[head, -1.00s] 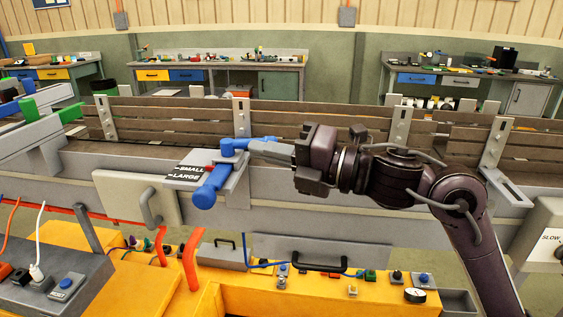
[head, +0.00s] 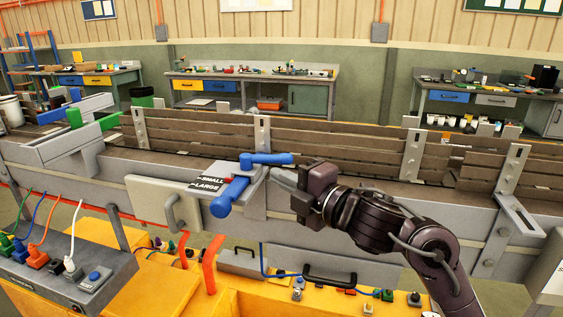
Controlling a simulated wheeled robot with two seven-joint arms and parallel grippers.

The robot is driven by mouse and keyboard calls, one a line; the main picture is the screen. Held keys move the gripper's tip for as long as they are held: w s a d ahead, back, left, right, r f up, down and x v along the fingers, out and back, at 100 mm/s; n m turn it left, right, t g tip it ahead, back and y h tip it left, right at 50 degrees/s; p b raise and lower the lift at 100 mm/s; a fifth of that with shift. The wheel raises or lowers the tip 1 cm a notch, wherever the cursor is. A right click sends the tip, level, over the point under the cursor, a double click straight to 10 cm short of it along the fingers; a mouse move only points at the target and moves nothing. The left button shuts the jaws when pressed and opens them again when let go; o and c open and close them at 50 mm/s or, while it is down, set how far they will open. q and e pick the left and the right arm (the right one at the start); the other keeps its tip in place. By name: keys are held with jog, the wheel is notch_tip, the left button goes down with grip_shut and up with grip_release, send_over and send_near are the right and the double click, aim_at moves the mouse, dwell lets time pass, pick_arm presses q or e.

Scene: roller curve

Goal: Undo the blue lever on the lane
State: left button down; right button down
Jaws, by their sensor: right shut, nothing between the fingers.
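The blue lever (head: 268,159) sits on top of the lane's near side wall, its bar lying level and pointing right. A thicker blue cylinder (head: 229,197) slants down toward me beside it, on the bracket with the SMALL / LARGE label (head: 209,183). My right gripper (head: 279,177) is shut and empty. Its fingertips are just below and in front of the lever's bar; I cannot tell whether they touch it. My left gripper is not in view.
The grey lane (head: 340,215) with slatted back boards (head: 200,130) runs across the view. A grey handle (head: 175,212) juts out on the near side. Below is a yellow bench (head: 165,290) with cables, plugs and a black handle (head: 330,278). Green parts (head: 75,118) stand at left.

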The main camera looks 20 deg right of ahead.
aim_at(286, 161)
jog(key=w, duration=0.1)
jog(key=w+p, duration=0.1)
jog(key=w, duration=0.1)
jog(key=shift+w+d, duration=0.25)
jog(key=shift+d, duration=0.1)
jog(key=shift+w+d, duration=0.2)
jog(key=shift+w, duration=0.1)
jog(key=shift+w, duration=0.1)
jog(key=shift+w+d+b, duration=0.45)
jog(key=shift+w+d, duration=0.5)
jog(key=shift+w, duration=0.2)
jog(key=shift+w+d, duration=0.3)
jog(key=shift+w, duration=0.65)
jog(key=shift+w+d+b, duration=0.1)
jog(key=shift+w+b, duration=0.35)
jog(key=shift+w, duration=0.8)
jog(key=shift+w+a, duration=0.2)
jog(key=shift+w, duration=0.85)
